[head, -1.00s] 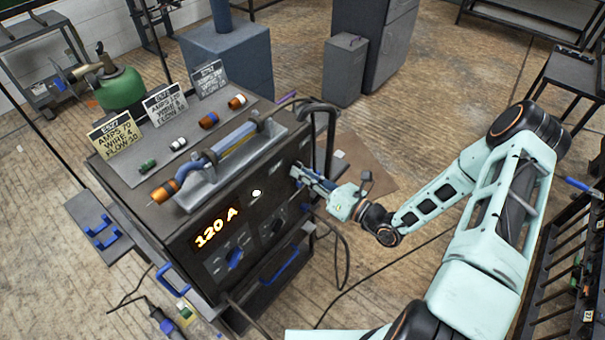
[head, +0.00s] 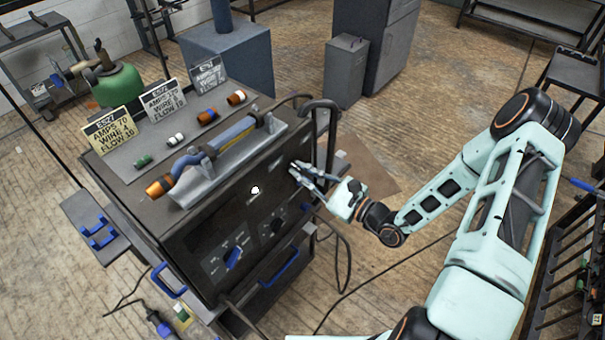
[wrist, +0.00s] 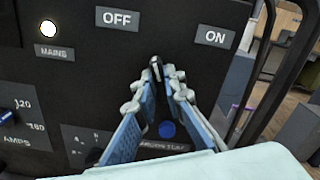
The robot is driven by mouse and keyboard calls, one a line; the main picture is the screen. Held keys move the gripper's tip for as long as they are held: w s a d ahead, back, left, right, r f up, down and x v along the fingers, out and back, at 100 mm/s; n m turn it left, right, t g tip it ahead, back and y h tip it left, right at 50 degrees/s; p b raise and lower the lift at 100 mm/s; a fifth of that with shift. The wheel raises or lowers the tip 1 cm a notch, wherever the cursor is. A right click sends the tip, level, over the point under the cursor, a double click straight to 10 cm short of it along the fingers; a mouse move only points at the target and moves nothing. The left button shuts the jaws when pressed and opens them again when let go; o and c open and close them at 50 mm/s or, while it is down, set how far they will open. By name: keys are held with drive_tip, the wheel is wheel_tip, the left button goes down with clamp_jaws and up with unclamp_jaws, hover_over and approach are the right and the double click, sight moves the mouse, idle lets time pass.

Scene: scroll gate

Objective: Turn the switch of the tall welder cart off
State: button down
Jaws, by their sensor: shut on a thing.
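The tall welder cart (head: 205,225) stands left of centre in the head view. Its display area is dark. In the wrist view the switch (wrist: 155,68) is a small dark lever on the front panel, below and between the OFF plate (wrist: 118,18) and the ON plate (wrist: 216,37). Its tip shows nearer the OFF plate. My gripper (wrist: 161,74) is shut on the lever with its fingertips. In the head view my gripper (head: 298,172) reaches the panel's right side from the right and hides the switch.
The mains lamp (wrist: 48,28) shows white. A blue button (wrist: 167,129) sits below the switch, between my fingers. A torch (head: 220,145) and small coloured parts lie on the cart top. A bent dark handle (head: 331,125) rises at the cart's right, near my gripper.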

drive_tip(key=shift+f+n+b, duration=0.1)
drive_tip(key=shift+n+b, duration=0.45)
drive_tip(key=shift+n, duration=0.95)
drive_tip(key=c, duration=2)
unclamp_jaws()
drive_tip(key=v, duration=1.2)
drive_tip(key=shift+s, duration=0.1)
